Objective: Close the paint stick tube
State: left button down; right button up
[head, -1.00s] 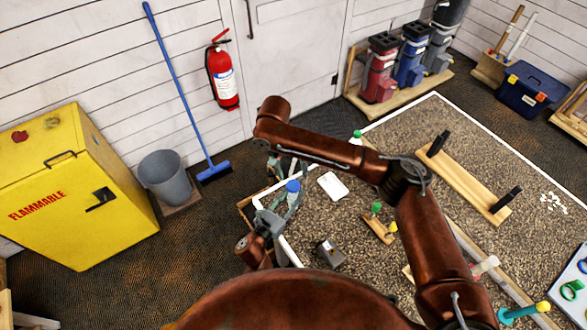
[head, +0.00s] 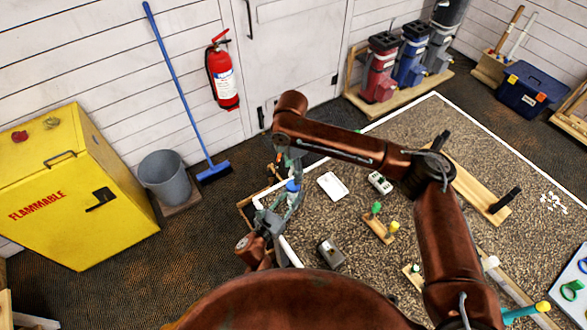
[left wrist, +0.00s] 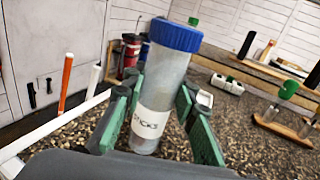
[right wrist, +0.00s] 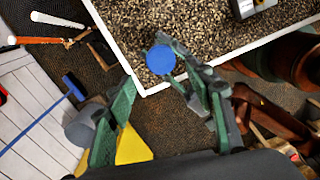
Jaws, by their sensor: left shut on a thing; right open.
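The paint stick tube (left wrist: 159,95) is a clear, greyish cylinder with a white label ending in "TICKS". It stands nearly upright between the green fingers of my left gripper (left wrist: 158,112), which is shut on it. A blue cap (left wrist: 176,35) sits on its top end; I cannot tell how tightly. The cap also shows from above in the right wrist view (right wrist: 160,59) and partly in the head view (head: 293,186). My right gripper (right wrist: 163,88) is open and empty, above the cap, which appears between and beyond its fingers. The tube's body is hidden in the right wrist view.
The speckled table (head: 330,215) has a raised white rim. A wooden bin with sticks stands beyond the rim.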

aim_at(293, 185)
jog(key=shift+r+n, duration=0.1)
jog(key=shift+n, duration=1.1)
jog(key=shift+f, duration=4)
